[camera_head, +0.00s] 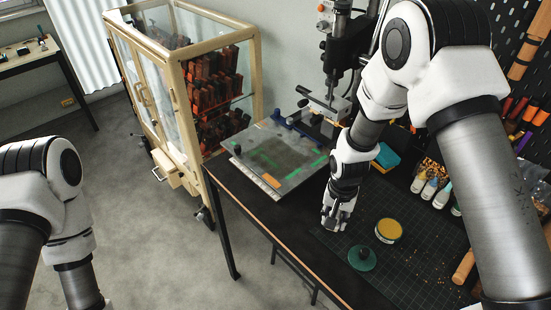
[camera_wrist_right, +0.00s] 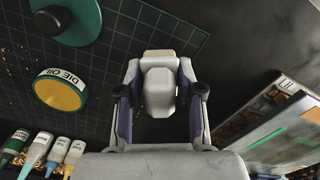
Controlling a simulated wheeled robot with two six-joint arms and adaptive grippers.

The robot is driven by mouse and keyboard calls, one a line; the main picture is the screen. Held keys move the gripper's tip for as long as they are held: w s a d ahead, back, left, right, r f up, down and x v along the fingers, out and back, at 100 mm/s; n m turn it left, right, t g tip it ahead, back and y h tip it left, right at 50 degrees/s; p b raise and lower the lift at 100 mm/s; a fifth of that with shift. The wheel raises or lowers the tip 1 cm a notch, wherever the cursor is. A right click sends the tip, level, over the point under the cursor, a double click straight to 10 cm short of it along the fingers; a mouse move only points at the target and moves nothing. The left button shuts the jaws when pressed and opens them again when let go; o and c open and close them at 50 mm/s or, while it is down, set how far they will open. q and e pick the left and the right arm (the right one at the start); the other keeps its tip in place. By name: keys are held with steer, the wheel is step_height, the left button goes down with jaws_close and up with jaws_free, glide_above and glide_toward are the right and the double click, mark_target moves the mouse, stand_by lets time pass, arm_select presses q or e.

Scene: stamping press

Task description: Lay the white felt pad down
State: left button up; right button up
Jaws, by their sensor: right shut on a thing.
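My right gripper (camera_head: 335,222) hangs low over the near part of the bench, left of the yellow die oil tin (camera_head: 388,230). In the right wrist view my right gripper (camera_wrist_right: 160,97) is shut on a pale grey-white block, which I take to be the white felt pad (camera_wrist_right: 160,88). A cream-coloured edge shows at its far end. The fingers hide its sides, and I cannot tell whether it touches the bench. In the head view the pad is too small to make out clearly. My left gripper is out of view.
A green disc with a dark knob (camera_head: 361,257) lies beside the tin on the dark cutting mat (camera_head: 420,257). Several bottles (camera_head: 430,187) stand behind. A glazed cabinet (camera_head: 180,90) stands left.

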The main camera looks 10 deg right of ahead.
steer(key=shift+f+b, duration=0.35)
steer(key=shift+f, duration=0.4)
steer(key=shift+f, duration=0.35)
steer(key=o, duration=1.2)
step_height(320, 180, up, 12)
